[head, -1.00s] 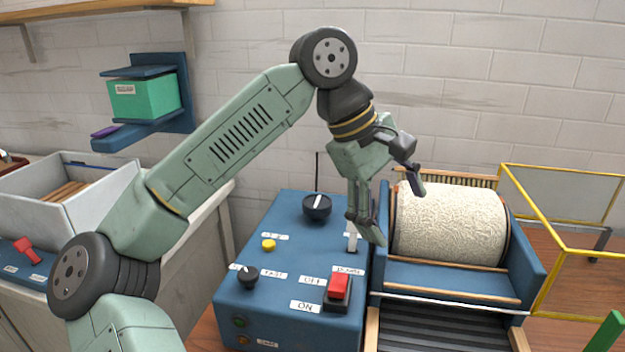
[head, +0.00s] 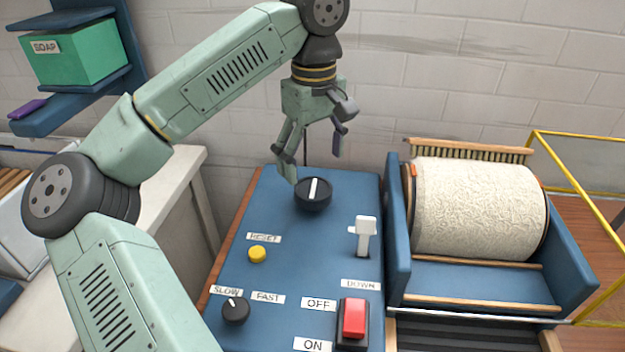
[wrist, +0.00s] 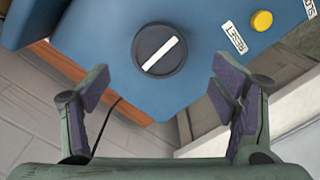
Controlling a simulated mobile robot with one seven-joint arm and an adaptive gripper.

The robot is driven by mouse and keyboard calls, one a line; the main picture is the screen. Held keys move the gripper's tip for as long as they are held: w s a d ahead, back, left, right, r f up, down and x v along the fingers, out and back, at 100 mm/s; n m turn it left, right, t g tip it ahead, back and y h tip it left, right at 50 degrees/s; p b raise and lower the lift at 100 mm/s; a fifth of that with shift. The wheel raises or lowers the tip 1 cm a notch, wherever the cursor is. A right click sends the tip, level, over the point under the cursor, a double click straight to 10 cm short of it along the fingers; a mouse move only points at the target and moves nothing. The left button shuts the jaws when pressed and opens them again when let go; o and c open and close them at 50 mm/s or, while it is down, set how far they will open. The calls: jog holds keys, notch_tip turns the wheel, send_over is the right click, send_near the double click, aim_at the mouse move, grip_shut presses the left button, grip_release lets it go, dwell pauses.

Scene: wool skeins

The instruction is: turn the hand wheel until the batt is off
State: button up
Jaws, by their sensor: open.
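A cream wool batt (head: 480,210) covers the drum of the carding machine at the right of the head view. A round black knob with a white bar (head: 313,195) sits at the back of the blue control box; it looks like the hand wheel, though no label on it shows. In the wrist view the knob (wrist: 160,50) is ahead of the fingers, its bar slanted. My gripper (head: 314,162) is open and empty, just above and behind the knob. The wrist view shows its fingers (wrist: 163,85) spread either side of the knob, apart from it.
The blue box (head: 290,240) also carries a white lever (head: 366,237), a yellow reset button (head: 257,254), a speed knob (head: 236,310) and a red switch (head: 354,318). A yellow-framed guard (head: 575,145) stands right.

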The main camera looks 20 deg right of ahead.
aim_at(313, 187)
notch_tip(313, 187, down, 6)
jog(key=shift+f+p, duration=0.25)
jog(key=shift+p, duration=0.25)
jog(key=c, duration=1.2)
jog(key=shift+o, duration=0.2)
jog(key=shift+w+n+b, duration=0.1)
jog(key=shift+n+b, duration=0.3)
